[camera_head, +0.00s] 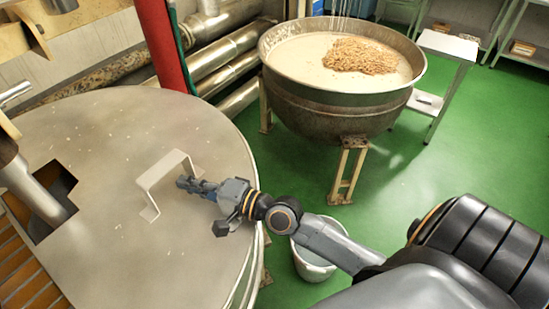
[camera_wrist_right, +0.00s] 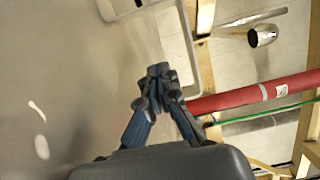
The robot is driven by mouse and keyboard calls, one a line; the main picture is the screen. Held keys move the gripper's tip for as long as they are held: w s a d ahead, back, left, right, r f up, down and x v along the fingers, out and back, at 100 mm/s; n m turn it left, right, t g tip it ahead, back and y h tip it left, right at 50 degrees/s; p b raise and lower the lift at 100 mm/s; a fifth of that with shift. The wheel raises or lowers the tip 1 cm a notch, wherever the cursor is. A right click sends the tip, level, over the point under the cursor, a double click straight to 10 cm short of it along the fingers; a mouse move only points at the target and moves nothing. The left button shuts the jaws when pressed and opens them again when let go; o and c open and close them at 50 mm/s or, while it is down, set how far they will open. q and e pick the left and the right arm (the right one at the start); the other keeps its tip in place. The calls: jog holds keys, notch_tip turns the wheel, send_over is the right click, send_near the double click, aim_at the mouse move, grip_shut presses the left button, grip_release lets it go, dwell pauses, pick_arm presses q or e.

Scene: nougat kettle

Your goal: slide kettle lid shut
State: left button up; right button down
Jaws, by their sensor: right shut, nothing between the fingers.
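The kettle lid (camera_head: 100,130) is a large round pale metal disc, filling the left of the head view. A raised bracket handle (camera_head: 168,166) stands on it. A square cutout at its left edge has a metal shaft passing through. My right gripper (camera_head: 182,184) is shut and empty, just above the lid by the handle's right leg; contact with the handle cannot be told. In the right wrist view its fingertips (camera_wrist_right: 157,70) are together, with a pale strip, apparently the handle (camera_wrist_right: 190,50), beyond them. My left gripper is not in view.
An open kettle (camera_head: 335,105) with pale mass and a nutty heap stands at the back right. A red pipe (camera_head: 163,45) rises behind the lid, beside large metal pipes. Green floor on the right is mostly clear.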

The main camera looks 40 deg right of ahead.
aim_at(212, 210)
jog(key=s, duration=0.1)
jog(key=s+b, duration=0.1)
jog(key=s, duration=0.1)
jog(key=shift+d+f, duration=0.1)
jog(key=shift+d, duration=0.3)
jog(key=s, duration=0.1)
jog(key=s+b, duration=0.1)
jog(key=shift+s+d, duration=0.4)
jog(key=b+v, duration=0.2)
jog(key=v, duration=0.1)
jog(key=shift+s+d, duration=0.15)
jog(key=shift+d, duration=0.3)
jog(key=b+v, duration=0.2)
jog(key=v, duration=0.2)
jog(key=shift+s+d+b, duration=0.1)
jog(key=shift+s+b, duration=0.1)
jog(key=shift+b, duration=0.2)
jog(key=shift+s+d+b, duration=0.2)
jog(key=shift+s+b, duration=0.1)
jog(key=shift+s, duration=0.05)
jog(key=shift+s+d+p, duration=0.25)
jog(key=shift+d+p, duration=0.05)
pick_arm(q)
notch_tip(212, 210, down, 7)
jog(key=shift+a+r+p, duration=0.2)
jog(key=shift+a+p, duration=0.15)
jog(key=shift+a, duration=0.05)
pick_arm(e)
jog(key=shift+r+v, duration=0.25)
jog(key=shift+v, duration=0.85)
